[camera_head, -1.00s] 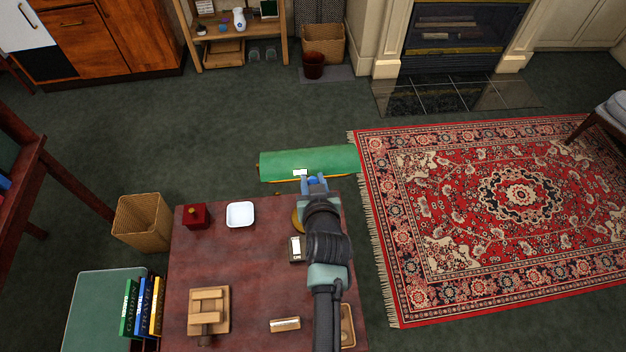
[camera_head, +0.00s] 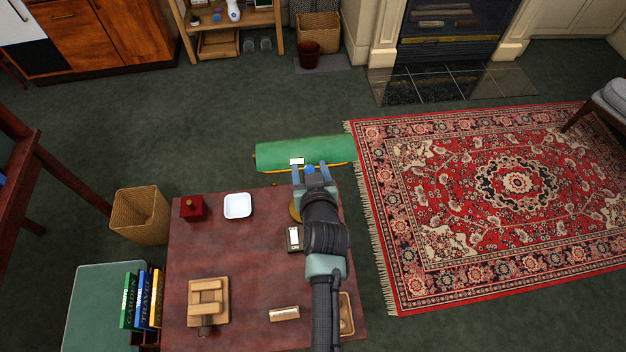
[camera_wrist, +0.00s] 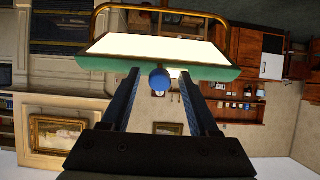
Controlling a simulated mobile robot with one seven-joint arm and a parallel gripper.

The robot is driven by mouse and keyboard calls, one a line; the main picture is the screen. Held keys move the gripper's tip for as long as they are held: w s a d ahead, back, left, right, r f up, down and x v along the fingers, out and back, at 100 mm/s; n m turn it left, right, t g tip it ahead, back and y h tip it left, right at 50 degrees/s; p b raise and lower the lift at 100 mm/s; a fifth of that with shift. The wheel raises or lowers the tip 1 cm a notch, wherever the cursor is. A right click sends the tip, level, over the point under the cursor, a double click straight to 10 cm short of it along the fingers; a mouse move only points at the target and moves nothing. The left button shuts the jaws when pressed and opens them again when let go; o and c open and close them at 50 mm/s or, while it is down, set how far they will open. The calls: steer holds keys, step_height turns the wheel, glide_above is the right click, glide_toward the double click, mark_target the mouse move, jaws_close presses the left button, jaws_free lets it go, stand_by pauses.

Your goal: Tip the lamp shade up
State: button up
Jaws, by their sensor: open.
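The lamp has a long green shade (camera_head: 270,154) at the far edge of the reddish table, with a white label-like patch on it. In the wrist view its pale underside (camera_wrist: 150,48) and green rim (camera_wrist: 105,66) lie across the top, with a curved brass arm (camera_wrist: 180,18) beyond. The lamp's brass base (camera_head: 294,208) is mostly hidden by my arm. My gripper (camera_head: 311,169) is open at the shade's near edge; contact is unclear. A blue ball (camera_wrist: 159,80) shows between the fingers (camera_wrist: 160,88); I cannot tell what it belongs to.
On the table (camera_head: 250,260) are a red box (camera_head: 193,209), a white dish (camera_head: 237,206), a wooden block piece (camera_head: 208,300), and a small dark-and-white item (camera_head: 293,239) close to my arm. Beyond the shade lies open floor, with a patterned rug (camera_head: 480,200) to the right.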

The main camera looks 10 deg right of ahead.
steer(key=b+v, duration=0.1)
steer(key=v, duration=1.1)
steer(key=shift+s, duration=0.2)
steer(key=shift+r, duration=0.15)
